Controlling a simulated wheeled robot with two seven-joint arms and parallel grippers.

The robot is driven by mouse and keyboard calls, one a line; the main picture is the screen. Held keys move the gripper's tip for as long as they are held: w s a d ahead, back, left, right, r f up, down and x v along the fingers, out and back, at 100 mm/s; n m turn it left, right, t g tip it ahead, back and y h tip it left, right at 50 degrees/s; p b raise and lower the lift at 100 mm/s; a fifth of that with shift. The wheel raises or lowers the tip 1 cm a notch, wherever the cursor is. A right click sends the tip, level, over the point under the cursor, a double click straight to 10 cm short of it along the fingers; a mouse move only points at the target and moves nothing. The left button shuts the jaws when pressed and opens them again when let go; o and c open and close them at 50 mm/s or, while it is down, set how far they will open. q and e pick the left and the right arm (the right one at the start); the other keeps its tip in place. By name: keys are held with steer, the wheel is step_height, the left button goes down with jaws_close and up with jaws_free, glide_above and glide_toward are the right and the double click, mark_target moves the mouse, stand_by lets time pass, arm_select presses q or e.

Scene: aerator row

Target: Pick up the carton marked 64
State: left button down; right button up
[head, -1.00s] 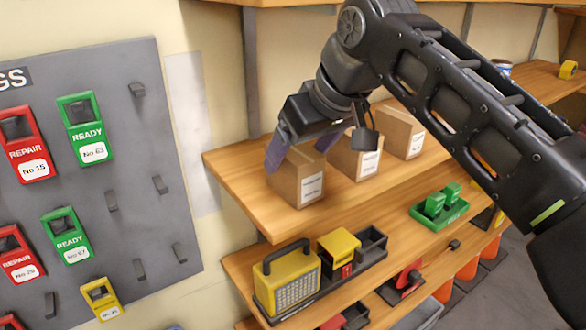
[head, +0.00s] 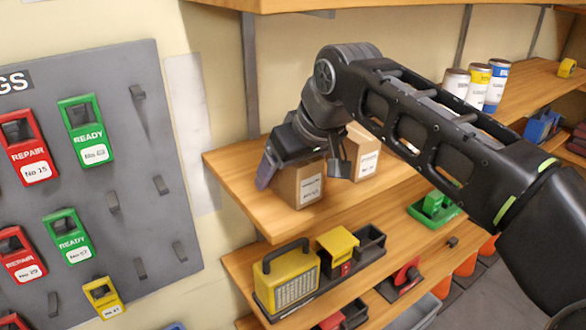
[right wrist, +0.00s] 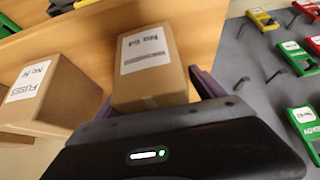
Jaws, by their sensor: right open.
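The carton marked No 64 (right wrist: 150,65) is a brown box with a white label, between my right gripper's purple fingers in the right wrist view. In the head view this carton (head: 298,186) stands at the near left end of the wooden shelf. My right gripper (head: 297,170) is open and reaches down over it, one finger at its left side. The other finger is largely hidden in the head view. In the right wrist view the gripper (right wrist: 155,92) has one finger on each side; contact cannot be told. My left gripper is not in view.
A second carton (head: 366,160) stands close to the right; its label in the right wrist view (right wrist: 38,90) seems to read 84. Cans (head: 480,85) stand behind my arm. A grey board (head: 130,220) with tags and hooks is at left.

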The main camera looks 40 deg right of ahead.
steer(key=shift+c, duration=0.4)
jaws_close()
stand_by(0.8)
steer(key=shift+r, duration=0.1)
